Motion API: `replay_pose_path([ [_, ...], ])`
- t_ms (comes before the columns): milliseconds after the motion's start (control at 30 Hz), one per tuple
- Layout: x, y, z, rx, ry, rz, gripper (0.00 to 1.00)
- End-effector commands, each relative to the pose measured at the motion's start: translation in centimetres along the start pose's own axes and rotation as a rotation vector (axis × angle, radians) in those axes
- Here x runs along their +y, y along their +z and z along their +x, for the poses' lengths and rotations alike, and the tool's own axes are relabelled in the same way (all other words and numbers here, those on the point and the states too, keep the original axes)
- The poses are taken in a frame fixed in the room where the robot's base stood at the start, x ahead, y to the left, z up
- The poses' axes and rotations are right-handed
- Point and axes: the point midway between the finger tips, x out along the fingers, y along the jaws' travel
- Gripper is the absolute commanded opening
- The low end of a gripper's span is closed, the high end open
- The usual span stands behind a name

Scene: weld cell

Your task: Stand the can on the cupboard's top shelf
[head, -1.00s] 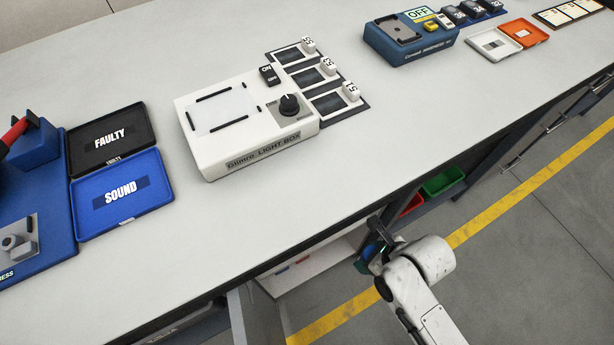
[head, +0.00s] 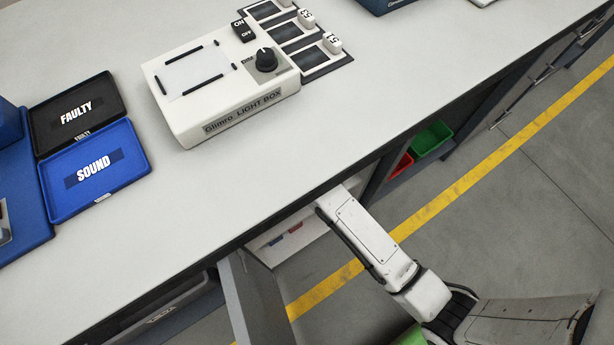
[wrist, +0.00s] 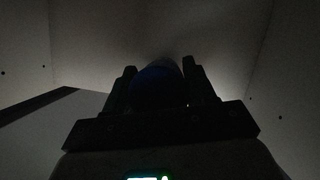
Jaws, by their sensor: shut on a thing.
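In the wrist view my gripper (wrist: 160,90) is shut on a dark blue round thing (wrist: 158,84), which looks like the can. The view is very dark, so its lower end and what it stands on are hidden. Pale walls surround it, as inside a cupboard. In the head view my arm reaches under the bench edge, and the gripper and can are hidden there. The cupboard (head: 283,250) shows only as a pale strip below the bench, with small red and blue things in it. Its grey door (head: 252,300) stands open at the left.
The bench top (head: 240,190) overhangs the cupboard. On it are a white light box (head: 222,112), a FAULTY tray (head: 77,112) and a SOUND tray (head: 95,172). A green bin (head: 432,138) and a red bin (head: 402,165) sit under the bench to the right.

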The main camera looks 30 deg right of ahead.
Motion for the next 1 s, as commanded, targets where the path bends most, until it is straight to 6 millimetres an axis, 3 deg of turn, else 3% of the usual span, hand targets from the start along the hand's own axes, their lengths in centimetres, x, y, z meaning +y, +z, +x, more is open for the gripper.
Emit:
replay_pose_path([
  [433, -0.02, -0.21, 0.77, 0.001, -0.001, 0.001, 0.12],
  [467, -0.02, -0.26, 0.83, 0.001, 0.000, 0.001, 0.56],
  [733, -0.01, -0.25, 0.79, 0.001, 0.000, 0.001, 0.80],
  [1000, 0.00, -0.15, 0.59, 0.000, 0.000, 0.000, 0.80],
])
